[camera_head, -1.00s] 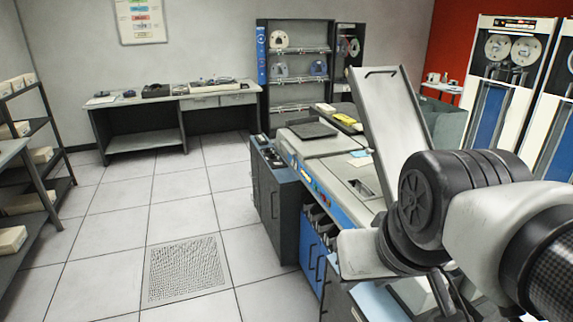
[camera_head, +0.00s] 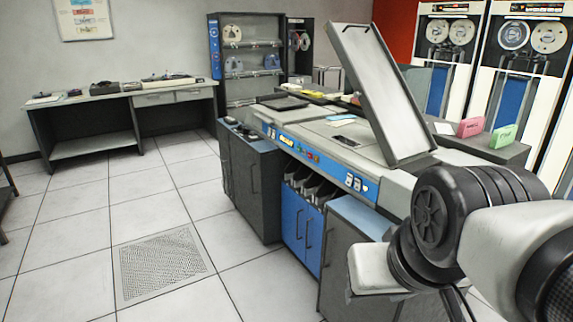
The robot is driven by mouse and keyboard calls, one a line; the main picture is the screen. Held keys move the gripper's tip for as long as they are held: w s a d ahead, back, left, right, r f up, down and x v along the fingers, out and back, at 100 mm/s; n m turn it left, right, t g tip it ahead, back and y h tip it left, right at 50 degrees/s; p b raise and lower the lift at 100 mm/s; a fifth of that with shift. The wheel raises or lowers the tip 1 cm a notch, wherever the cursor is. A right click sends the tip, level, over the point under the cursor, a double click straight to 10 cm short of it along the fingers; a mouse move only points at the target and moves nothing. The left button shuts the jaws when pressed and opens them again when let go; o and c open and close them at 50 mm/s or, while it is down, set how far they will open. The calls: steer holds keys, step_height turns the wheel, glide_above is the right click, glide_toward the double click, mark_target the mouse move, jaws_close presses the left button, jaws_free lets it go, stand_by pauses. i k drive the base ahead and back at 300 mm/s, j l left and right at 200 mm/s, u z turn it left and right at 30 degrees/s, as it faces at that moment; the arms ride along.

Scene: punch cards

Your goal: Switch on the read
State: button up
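A long grey card machine (camera_head: 385,187) with a blue front panel (camera_head: 318,160) stands in the middle of the head view. The panel carries a row of small coloured buttons (camera_head: 299,152) and white switches or labels (camera_head: 356,182) toward its right end. Their on or off state is too small to tell. A tilted grey tray (camera_head: 383,85) rises from the machine's top. My arm reaches in from the lower right, in front of the machine's right end. My gripper's fingers are not clearly visible; only dark parts show at the bottom edge, apart from the panel.
Blue doors (camera_head: 302,230) and grey cabinets (camera_head: 252,185) sit under the machine. Pink (camera_head: 471,128) and green (camera_head: 503,136) blocks stand behind it. Tape drives (camera_head: 440,60) line the right. A desk (camera_head: 95,145) stands back left. The tiled floor (camera_head: 85,245) at left is clear.

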mark_target(350, 178)
steer(key=i+l, duration=0.15)
steer(key=i, duration=0.25)
steer(key=i+l+z, duration=0.15)
steer(key=i, duration=0.3)
